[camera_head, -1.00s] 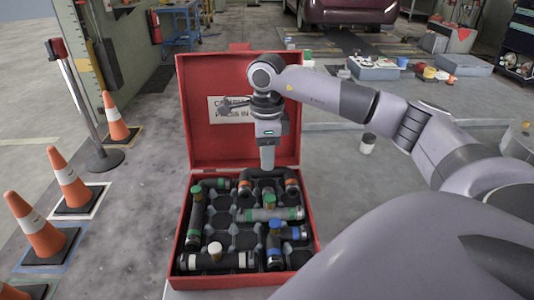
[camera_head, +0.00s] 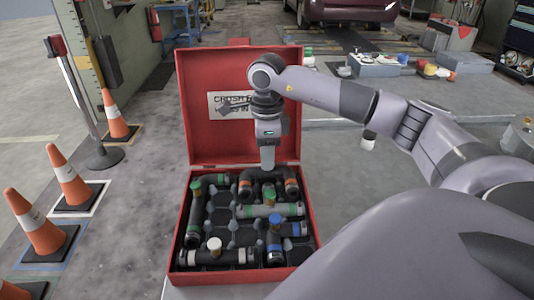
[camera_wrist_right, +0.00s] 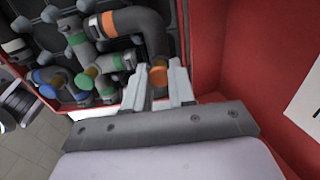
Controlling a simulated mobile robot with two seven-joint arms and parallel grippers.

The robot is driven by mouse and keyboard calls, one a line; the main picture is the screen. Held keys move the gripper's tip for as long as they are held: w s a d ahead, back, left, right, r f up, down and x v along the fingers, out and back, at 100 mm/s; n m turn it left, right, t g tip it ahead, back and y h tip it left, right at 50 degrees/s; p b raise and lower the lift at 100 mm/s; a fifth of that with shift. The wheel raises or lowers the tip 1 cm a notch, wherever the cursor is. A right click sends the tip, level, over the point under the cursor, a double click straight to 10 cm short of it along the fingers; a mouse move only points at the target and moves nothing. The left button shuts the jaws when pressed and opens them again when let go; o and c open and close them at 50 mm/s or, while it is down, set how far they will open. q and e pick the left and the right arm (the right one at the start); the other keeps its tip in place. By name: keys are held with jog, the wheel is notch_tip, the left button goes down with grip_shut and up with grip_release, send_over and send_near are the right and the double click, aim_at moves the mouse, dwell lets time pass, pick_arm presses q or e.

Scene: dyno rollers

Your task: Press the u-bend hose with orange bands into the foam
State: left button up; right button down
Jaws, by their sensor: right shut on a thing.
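The u-bend hose with orange bands (camera_head: 247,176) lies at the back of the red case's foam (camera_head: 224,236), its bands toward its two ends. My right gripper (camera_head: 267,169) points down at it from above. In the right wrist view the dark bend of the hose (camera_wrist_right: 146,22) runs up to my right gripper (camera_wrist_right: 160,84). The fingers are closed around a small orange knob (camera_wrist_right: 158,76) that appears to belong to the hose. The head view does not show clearly whether the hose is fully down in the foam. My left gripper is out of view.
Other hoses with green (camera_head: 268,210), blue (camera_head: 291,229) and white (camera_head: 216,255) markings lie in the foam close by. The open lid (camera_head: 215,140) stands upright behind the gripper. Traffic cones (camera_head: 68,182) stand on the floor at left.

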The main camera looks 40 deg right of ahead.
jog(key=shift+f, duration=0.2)
jog(key=shift+f+b, duration=0.25)
jog(key=shift+b, duration=0.05)
jog(key=shift+f, duration=0.35)
jog(key=c, duration=0.9)
grip_release()
jog(key=shift+o, duration=0.2)
notch_tip(320, 180, up, 6)
jog(key=shift+r, duration=0.6)
jog(key=shift+r, duration=0.1)
